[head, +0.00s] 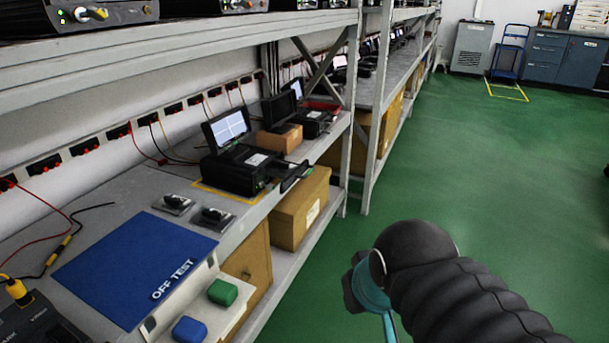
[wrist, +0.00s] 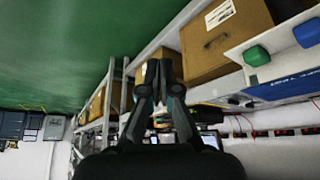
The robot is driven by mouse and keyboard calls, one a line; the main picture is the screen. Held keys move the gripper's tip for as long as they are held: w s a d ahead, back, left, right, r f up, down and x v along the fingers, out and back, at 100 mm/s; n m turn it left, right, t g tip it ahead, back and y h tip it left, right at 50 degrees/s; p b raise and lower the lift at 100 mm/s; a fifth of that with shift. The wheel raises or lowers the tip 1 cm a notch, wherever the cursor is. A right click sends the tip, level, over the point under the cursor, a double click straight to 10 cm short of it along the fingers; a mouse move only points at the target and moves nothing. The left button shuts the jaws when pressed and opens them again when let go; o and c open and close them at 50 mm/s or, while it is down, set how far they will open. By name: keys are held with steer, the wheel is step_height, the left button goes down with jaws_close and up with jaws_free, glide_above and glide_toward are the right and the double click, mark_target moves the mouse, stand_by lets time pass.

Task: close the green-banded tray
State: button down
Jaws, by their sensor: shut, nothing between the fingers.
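A black tester with a raised screen (head: 234,150) sits on the bench shelf inside a yellow outline. A dark flat tray (head: 296,172) sticks out from its right side, past the shelf's front edge. A small green mark shows near the tray's base; I cannot make out a full band. My gripper (wrist: 158,74) is shut and empty in the wrist view, its fingertips together in front of the shelving. In the head view my arm is at lower right over the aisle, apart from the tray, and hides the fingertips.
A blue OFF TEST mat (head: 137,267) lies on the bench, with green (head: 222,292) and blue (head: 189,330) blocks at its front. Cardboard boxes (head: 300,207) stand below. A rack post (head: 349,110) rises beyond the tray. The green floor (head: 470,170) is clear.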

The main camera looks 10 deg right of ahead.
steer(key=w+d+f+m+g+y+b, duration=0.3)
steer(key=w+d+f+m, duration=0.4)
steer(key=w+d+f, duration=0.4)
steer(key=w+d+r+m+t+y+b, duration=0.1)
steer(key=w+d+r+t+y, duration=0.15)
steer(key=w, duration=0.55)
steer(key=w+d+r+m+t+y+b, duration=0.1)
steer(key=w+d+m+t+y, duration=0.2)
steer(key=w, duration=0.6)
steer(key=w+a+r+n+t+y, duration=0.1)
steer(key=w+r+n+t+y, duration=0.2)
steer(key=r, duration=0.6)
steer(key=w+a+f+g, duration=0.1)
steer(key=w+a+f, duration=0.1)
steer(key=w+a, duration=0.7)
steer(key=shift+w+a+f+y+p, duration=0.2)
steer(key=shift+a+f+y+p, duration=0.2)
steer(key=shift+a, duration=0.25)
steer(key=shift+r, duration=0.1)
